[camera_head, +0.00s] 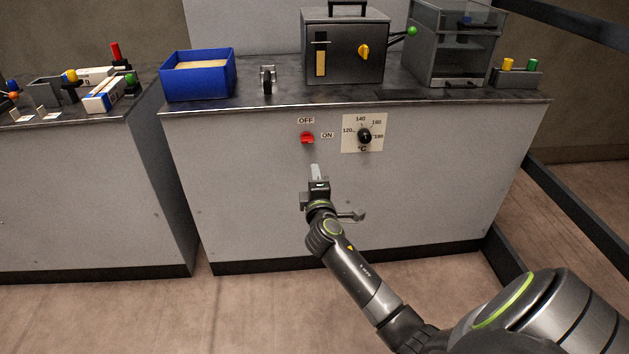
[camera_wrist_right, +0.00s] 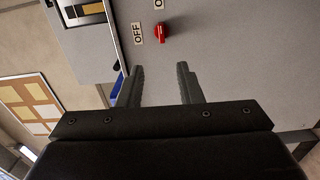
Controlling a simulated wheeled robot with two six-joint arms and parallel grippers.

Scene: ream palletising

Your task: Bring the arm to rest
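My right arm reaches in from the lower right of the head view. My right gripper (camera_head: 316,172) is in front of the grey cabinet's (camera_head: 250,190) front face, just below the red switch (camera_head: 307,138). In the right wrist view the two fingers of the gripper (camera_wrist_right: 160,67) stand apart with nothing between them, so it is open and empty. The red switch (camera_wrist_right: 161,33) shows beyond the fingertips and looks apart from them. Which way the switch is set is too small to tell. My left gripper is not in view.
A black dial (camera_head: 365,136) with temperature marks sits right of the switch. On the cabinet top stand a blue bin (camera_head: 198,75), a dark metal box (camera_head: 344,47) and a glass-sided case (camera_head: 450,50). A second bench (camera_head: 80,200) with small items is at left. Open floor lies in front.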

